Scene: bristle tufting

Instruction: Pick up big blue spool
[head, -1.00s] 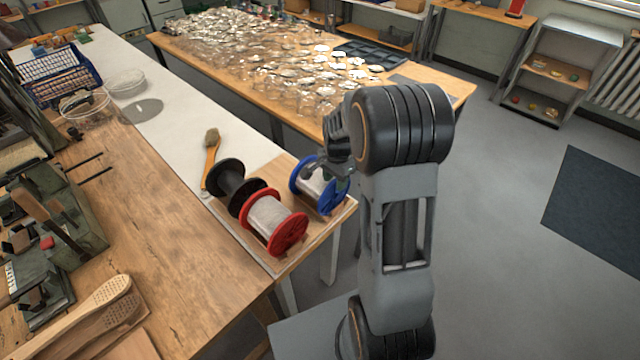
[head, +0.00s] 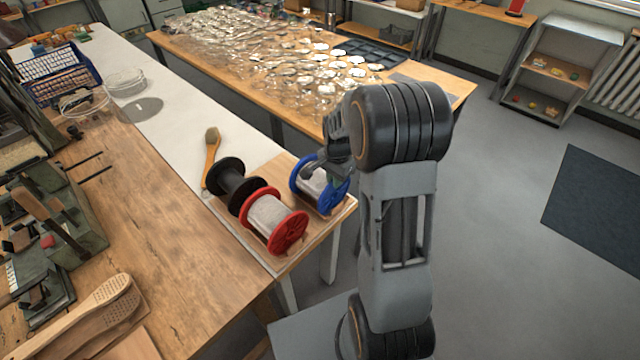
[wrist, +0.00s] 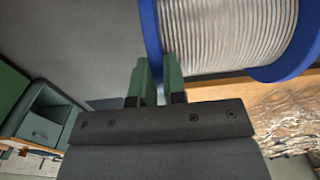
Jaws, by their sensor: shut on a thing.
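The big blue spool (head: 333,198) has blue flanges and is wound with pale grey-white thread. It lies on its side at the right corner of the bench, beside the red spool (head: 289,233) and the black spool (head: 226,175). My gripper (head: 322,172) is at the blue spool and partly covers it in the head view. In the wrist view, the green fingers of my gripper (wrist: 157,80) are shut on the rim of one flange of the blue spool (wrist: 149,28). The wound thread shows to the right of them. I cannot see the spool's underside.
A brush with a wooden handle (head: 211,155) lies behind the black spool. A long table (head: 200,62) covered with shiny pieces stands behind. Open grey floor (head: 500,220) lies to the right of the bench. Wooden paddles (head: 100,300) lie at the lower left.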

